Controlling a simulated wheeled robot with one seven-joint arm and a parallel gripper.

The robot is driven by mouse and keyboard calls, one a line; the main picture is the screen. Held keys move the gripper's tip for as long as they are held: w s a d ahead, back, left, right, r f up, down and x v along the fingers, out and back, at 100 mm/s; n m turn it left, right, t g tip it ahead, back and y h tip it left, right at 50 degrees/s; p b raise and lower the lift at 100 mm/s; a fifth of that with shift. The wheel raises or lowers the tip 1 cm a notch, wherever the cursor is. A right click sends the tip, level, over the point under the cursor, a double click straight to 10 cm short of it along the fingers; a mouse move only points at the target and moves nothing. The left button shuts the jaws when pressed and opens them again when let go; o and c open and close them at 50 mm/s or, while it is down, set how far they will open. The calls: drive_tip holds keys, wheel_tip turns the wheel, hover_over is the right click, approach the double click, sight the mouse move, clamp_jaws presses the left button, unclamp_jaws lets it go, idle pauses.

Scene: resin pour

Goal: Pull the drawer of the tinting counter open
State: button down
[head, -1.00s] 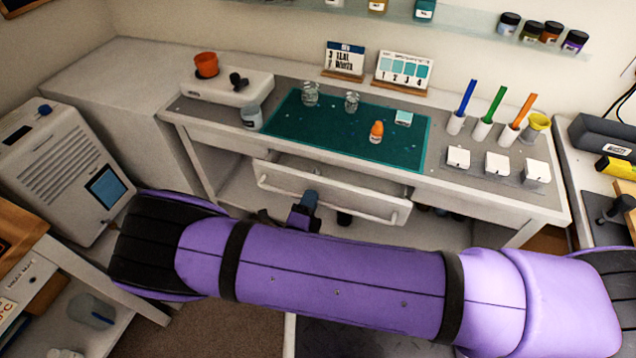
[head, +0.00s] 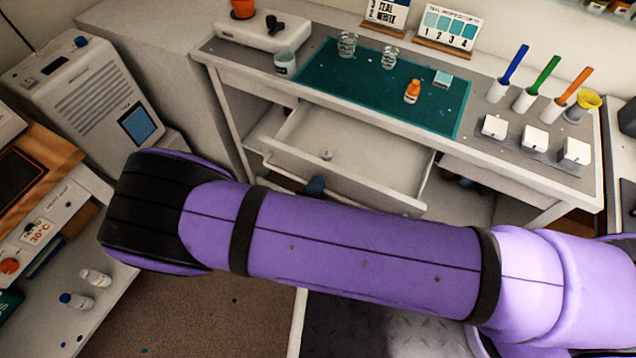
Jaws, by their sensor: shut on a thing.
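The tinting counter (head: 530,178) stands across the upper right of the head view. Its white drawer (head: 345,172) is pulled well out under the green mat, so its inside shows. The pale bar handle (head: 388,199) runs along the drawer's front. My gripper (head: 315,186) is at the handle, left of its middle, and is shut on it. Most of the gripper and the grasp itself are hidden behind my purple arm. A small grey object (head: 326,155) shows in the drawer.
On the green mat (head: 330,85) stand two glass cups (head: 347,44) and an orange-capped bottle (head: 412,91). Brushes in holders (head: 508,75) stand at the right. A white machine (head: 85,95) and a side bench (head: 50,300) are at the left. Brown floor (head: 215,320) is clear below my arm.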

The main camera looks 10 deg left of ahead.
drive_tip(key=c, duration=1.2)
unclamp_jaws()
drive_tip(key=v, duration=1.1)
